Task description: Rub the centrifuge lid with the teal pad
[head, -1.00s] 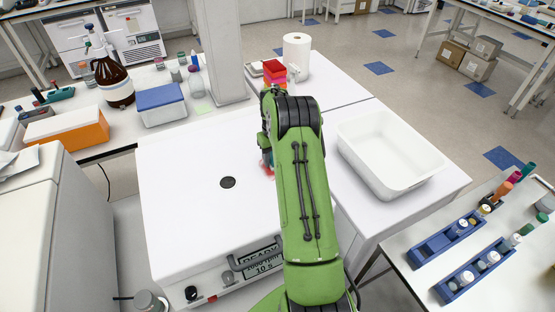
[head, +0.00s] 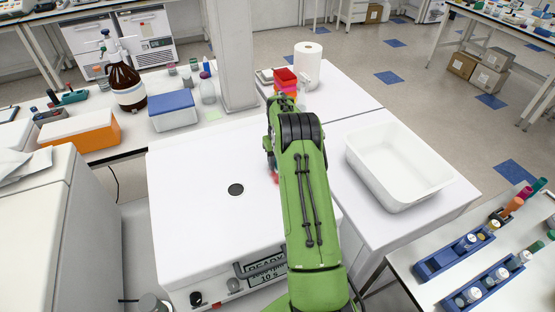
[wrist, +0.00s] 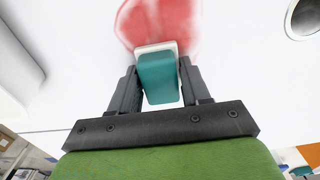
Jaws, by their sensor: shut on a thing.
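The centrifuge lid (head: 200,165) is a broad white surface with a dark round port, in the middle of the head view. In the wrist view the lid (wrist: 240,70) fills most of the picture, with the port at top right. A red smear (wrist: 155,22) lies on the lid just beyond the pad. The teal pad (wrist: 158,75), with a white edge, is between the two dark fingers of my gripper (wrist: 160,88), which is shut on it. The pad's far edge overlaps the smear in the wrist view; contact is unclear. In the head view my green arm hides most of the gripper and pad.
A white tub (head: 395,165) stands on the table right of the centrifuge. A paper roll (head: 307,66) and red bin (head: 286,78) are behind the arm. A brown bottle (head: 124,80), a blue-lidded box (head: 172,108) and an orange box (head: 82,133) stand at back left.

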